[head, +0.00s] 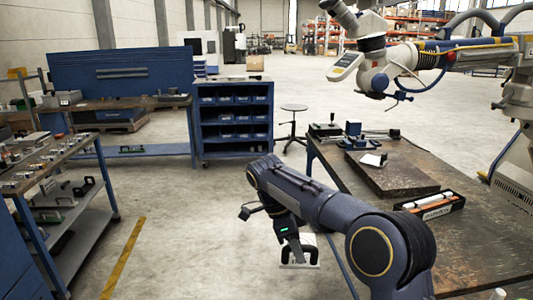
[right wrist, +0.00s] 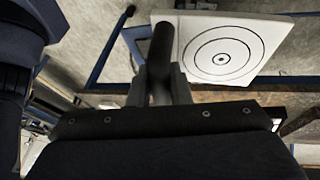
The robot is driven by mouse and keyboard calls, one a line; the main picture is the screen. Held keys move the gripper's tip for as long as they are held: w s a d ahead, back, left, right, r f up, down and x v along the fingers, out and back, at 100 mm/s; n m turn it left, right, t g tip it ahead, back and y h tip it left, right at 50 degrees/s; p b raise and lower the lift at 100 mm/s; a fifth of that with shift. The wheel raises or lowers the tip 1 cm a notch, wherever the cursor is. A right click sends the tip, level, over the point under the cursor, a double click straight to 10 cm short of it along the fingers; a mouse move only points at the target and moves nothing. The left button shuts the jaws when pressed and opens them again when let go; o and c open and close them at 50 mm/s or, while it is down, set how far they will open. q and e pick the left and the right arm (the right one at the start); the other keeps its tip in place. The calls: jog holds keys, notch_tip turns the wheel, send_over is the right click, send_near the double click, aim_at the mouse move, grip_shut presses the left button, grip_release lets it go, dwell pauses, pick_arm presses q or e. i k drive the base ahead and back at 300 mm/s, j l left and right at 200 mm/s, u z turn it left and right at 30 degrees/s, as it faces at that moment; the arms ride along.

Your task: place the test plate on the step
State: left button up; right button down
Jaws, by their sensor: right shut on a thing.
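The test plate is a white square plate with black concentric rings (right wrist: 225,50) in the right wrist view. A dark round handle (right wrist: 161,52) stands at its left side. My right gripper (right wrist: 160,88) is shut on this handle. In the head view the plate (head: 312,241) hangs below my right gripper (head: 292,246), off the table's left edge and above the floor; the gripper and arm partly cover it. The step appears to be the thick dark slab (head: 405,181) on the table, apart from the plate. My left gripper is not in view.
The dark worktable (head: 470,245) also holds a tray with white cylinders (head: 432,206) and small devices (head: 352,130) at the back. A small white-and-dark item (head: 373,160) lies on the slab. A stool (head: 294,122) stands behind.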

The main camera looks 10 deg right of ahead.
aim_at(370, 161)
jog(key=i+z, duration=0.15)
jog(key=i, duration=0.95)
jog(key=i+j+z, duration=0.2)
jog(key=i, duration=0.9)
jog(key=i+l+z, duration=0.15)
jog(key=i+l, duration=0.15)
jog(key=i+l+z, duration=0.2)
jog(key=i, duration=0.3)
jog(key=i+l+z, duration=0.15)
jog(key=i, duration=0.3)
